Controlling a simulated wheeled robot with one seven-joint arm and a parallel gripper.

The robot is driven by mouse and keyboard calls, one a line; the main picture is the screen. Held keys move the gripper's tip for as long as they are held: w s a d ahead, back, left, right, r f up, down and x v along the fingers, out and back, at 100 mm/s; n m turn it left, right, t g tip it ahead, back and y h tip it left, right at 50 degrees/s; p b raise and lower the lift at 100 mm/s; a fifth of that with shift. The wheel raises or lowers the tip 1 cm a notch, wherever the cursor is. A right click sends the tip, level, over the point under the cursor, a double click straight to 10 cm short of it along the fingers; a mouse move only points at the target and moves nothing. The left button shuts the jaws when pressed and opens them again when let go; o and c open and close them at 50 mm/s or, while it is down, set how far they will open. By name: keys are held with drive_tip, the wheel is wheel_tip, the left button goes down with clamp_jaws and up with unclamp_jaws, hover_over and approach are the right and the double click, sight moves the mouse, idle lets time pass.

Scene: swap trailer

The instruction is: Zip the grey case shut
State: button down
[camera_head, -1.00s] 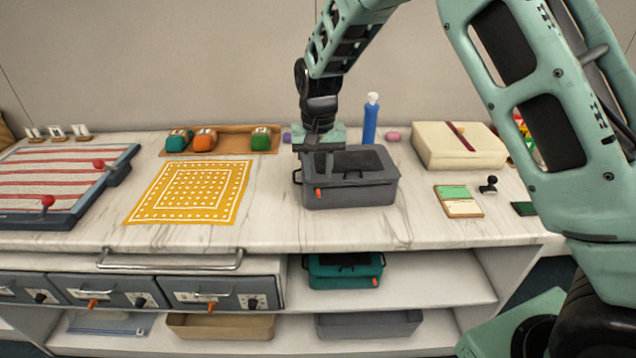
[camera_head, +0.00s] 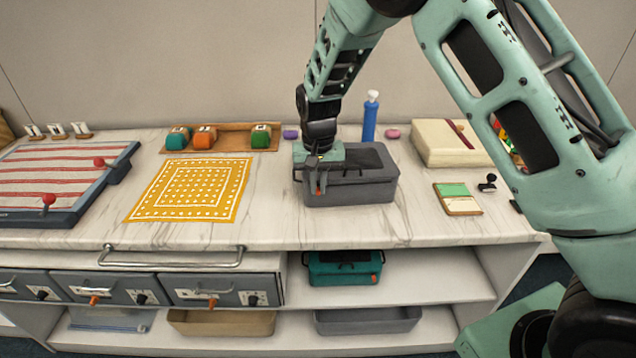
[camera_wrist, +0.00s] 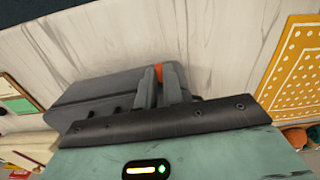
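The grey case (camera_head: 365,191) stands on the marble counter, with a dark top and an orange zip pull (camera_head: 318,188) at its front left. My gripper (camera_head: 318,178) points down at that front-left corner and covers part of the case. In the wrist view, the two fingers of my gripper (camera_wrist: 159,82) stand a little apart, one on each side of the orange pull (camera_wrist: 158,73). Contact with the pull cannot be made out. The grey case (camera_wrist: 95,93) extends left of the fingers there. How far its zip is closed is unclear.
A yellow patterned cloth (camera_head: 190,190) lies to the left. A blue bottle (camera_head: 370,118) and a cream case (camera_head: 448,143) stand behind and right. A green-and-cream pad (camera_head: 458,198) lies to the right. A teal case (camera_head: 344,268) sits on the shelf below. The counter in front is clear.

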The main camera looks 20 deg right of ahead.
drive_tip(key=s+d, duration=0.2)
drive_tip(key=d, duration=0.7)
drive_tip(key=s+d+b, duration=0.1)
drive_tip(key=s+d, duration=0.1)
drive_tip(key=d, duration=0.7)
drive_tip(key=shift+s, duration=0.25)
drive_tip(key=c, duration=1.5)
unclamp_jaws()
drive_tip(key=shift+a, duration=0.1)
wheel_tip(320, 180, up, 18)
drive_tip(key=b, duration=0.1)
drive_tip(key=shift+f, duration=0.25)
